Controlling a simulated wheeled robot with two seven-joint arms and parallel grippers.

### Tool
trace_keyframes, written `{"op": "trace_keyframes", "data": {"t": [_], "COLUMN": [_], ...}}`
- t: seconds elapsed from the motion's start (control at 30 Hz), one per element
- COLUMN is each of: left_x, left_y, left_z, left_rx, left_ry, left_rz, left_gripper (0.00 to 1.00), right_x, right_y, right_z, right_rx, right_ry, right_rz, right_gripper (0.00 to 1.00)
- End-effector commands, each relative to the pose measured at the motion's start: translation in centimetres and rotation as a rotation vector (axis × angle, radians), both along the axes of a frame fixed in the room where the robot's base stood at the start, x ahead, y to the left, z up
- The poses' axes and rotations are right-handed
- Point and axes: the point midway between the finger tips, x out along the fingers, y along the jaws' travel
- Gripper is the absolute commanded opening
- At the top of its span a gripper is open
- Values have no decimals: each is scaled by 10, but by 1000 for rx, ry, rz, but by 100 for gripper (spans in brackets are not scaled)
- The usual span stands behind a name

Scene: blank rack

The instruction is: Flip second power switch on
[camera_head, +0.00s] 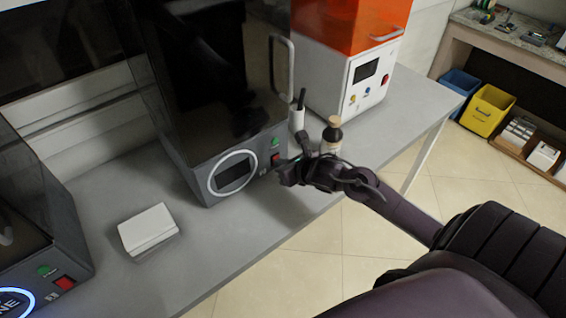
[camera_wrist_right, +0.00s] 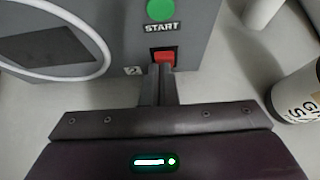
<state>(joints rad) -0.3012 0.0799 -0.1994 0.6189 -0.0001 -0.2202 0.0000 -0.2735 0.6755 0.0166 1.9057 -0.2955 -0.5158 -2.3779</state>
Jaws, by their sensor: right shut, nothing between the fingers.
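The second machine, a dark grey box (camera_head: 217,187) with a dark front, stands mid-table. Its round white-ringed display (camera_head: 234,173) is dark. Its red power switch (camera_head: 275,160) sits at the lower right of its front, below a green button (camera_head: 275,142). The right wrist view shows the red switch (camera_wrist_right: 163,57) under the green START button (camera_wrist_right: 161,10), with a "2" label beside it. My right gripper (camera_wrist_right: 162,72) is shut and empty, its fingertips right at the lower part of the switch; I cannot tell whether they touch. My left gripper is not in view.
Another dark machine with a lit blue ring (camera_head: 14,302) stands at the lower left. A white box (camera_head: 147,229) lies between the machines. An orange-topped white machine (camera_head: 345,75) stands beyond. A bottle (camera_head: 332,133) stands by my right gripper; its labelled side shows in the wrist view (camera_wrist_right: 298,96).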

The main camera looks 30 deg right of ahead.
Motion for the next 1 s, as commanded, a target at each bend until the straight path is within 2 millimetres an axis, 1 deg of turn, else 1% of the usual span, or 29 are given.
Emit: {"op": "trace_keyframes", "data": {"t": [0.17, 0.3, 0.33, 0.5, 0.67, 0.9, 1.0], "left_x": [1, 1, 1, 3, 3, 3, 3], "left_y": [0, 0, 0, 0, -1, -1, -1], "left_z": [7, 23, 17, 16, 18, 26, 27], "left_rx": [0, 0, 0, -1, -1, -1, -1], "left_ry": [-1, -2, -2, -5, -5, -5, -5], "left_rz": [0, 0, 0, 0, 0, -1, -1], "left_gripper": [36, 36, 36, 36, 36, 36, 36], "right_x": [5, 13, 10, 9, 10, 10, 10], "right_y": [1, 2, 3, 4, 4, 4, 4], "right_z": [6, 13, 5, 4, 8, 20, 21], "right_rx": [-3, -11, -4, -1, -3, -2, -2], "right_ry": [24, 102, 101, 100, 98, 97, 97], "right_rz": [8, 9, 7, 7, 7, 7, 8], "right_gripper": [0, 0, 0, 0, 0, 0, 0]}}
